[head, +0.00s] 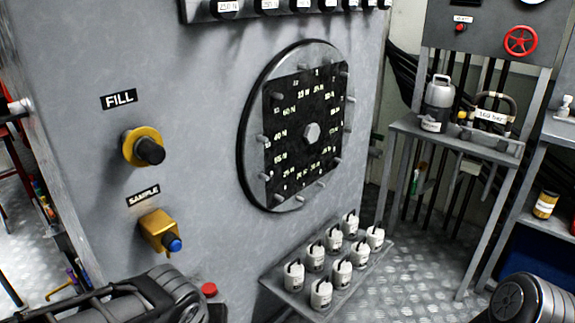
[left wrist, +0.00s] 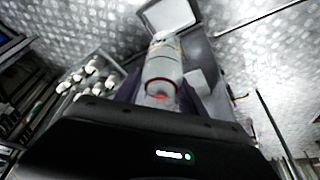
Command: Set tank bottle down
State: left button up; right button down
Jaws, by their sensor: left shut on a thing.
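In the left wrist view my left gripper (left wrist: 165,92) is shut on a pale cylindrical bottle (left wrist: 163,68) with a dark red ring, which I take as the tank bottle. The jaws lie on both sides of it. I cannot tell whether its far end touches anything. In the head view my left arm comes in at the bottom left, and its fingertips and the held bottle are not clearly visible. Only a link of my right arm shows at the bottom right; its gripper is out of view.
Several small white bottles (head: 342,248) stand on a low shelf (head: 275,283) below a round dial plate (head: 311,133). A FILL valve (head: 143,147) and a SAMPLE valve (head: 161,231) are on the grey tank wall. A grey canister (head: 438,102) stands on a side bench (head: 470,148).

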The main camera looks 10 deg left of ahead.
pick_arm(q)
jog(key=shift+w+a+r, duration=0.1)
jog(key=shift+r, duration=0.1)
jog(key=w+r+m, duration=0.2)
jog(key=w+r, duration=0.2)
jog(key=w, duration=1.3)
jog(key=p+v, duration=0.7)
jog(key=p, duration=1)
jog(key=shift+w+d+r+h, duration=0.2)
jog(key=shift+d+r+h, duration=0.1)
jog(key=shift+r+h, duration=0.15)
jog(key=shift+f, duration=0.1)
